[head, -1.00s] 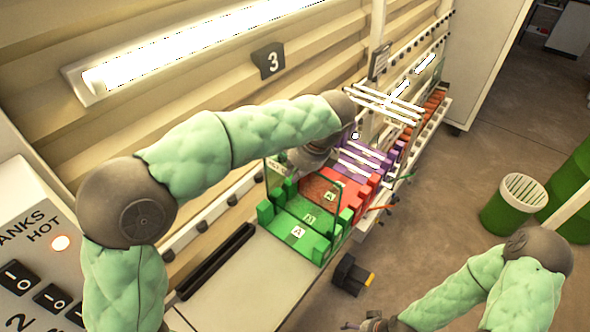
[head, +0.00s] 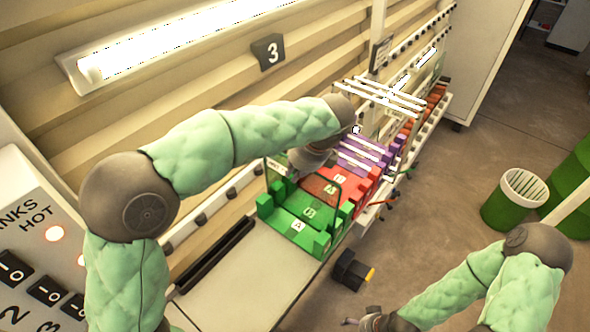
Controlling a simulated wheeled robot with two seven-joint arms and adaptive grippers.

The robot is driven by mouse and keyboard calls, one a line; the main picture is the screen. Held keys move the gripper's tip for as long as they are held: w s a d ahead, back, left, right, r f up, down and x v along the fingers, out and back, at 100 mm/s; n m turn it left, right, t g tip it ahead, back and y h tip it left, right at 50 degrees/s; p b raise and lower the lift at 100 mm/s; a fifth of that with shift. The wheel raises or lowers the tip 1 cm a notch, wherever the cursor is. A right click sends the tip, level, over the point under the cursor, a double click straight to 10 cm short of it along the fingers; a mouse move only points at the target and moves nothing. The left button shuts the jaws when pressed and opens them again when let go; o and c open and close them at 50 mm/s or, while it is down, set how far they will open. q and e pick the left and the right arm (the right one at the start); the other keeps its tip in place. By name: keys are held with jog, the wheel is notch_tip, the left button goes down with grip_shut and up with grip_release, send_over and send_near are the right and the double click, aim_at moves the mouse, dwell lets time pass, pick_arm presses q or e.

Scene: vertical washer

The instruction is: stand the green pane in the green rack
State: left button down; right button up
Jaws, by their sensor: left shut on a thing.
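The green pane (head: 341,187) is a clear sheet with a thin dark green edge, standing roughly upright over the green rack. My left gripper (head: 293,174) is shut on its upper edge, partly hidden by my wrist. I cannot tell whether the pane's lower edge touches the rack floor. My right gripper (head: 374,323) is low at the bottom edge, away from the rack, its jaws too small to read.
A red rack (head: 358,181) and a purple rack (head: 372,155) with white bars stand just behind the green one. A control panel (head: 35,260) is at left. A green bin (head: 515,203) stands on the floor at right.

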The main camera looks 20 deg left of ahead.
pick_arm(q)
jog(key=shift+f+b, duration=0.5)
jog(key=shift+f, duration=1.3)
dwell(1.4)
jog(key=c, duration=1.3)
grip_release()
jog(key=shift+c, duration=0.2)
jog(key=shift+o, duration=0.5)
jog(key=shift+f, duration=0.1)
jog(key=v, duration=1.2)
jog(key=shift+a, duration=0.1)
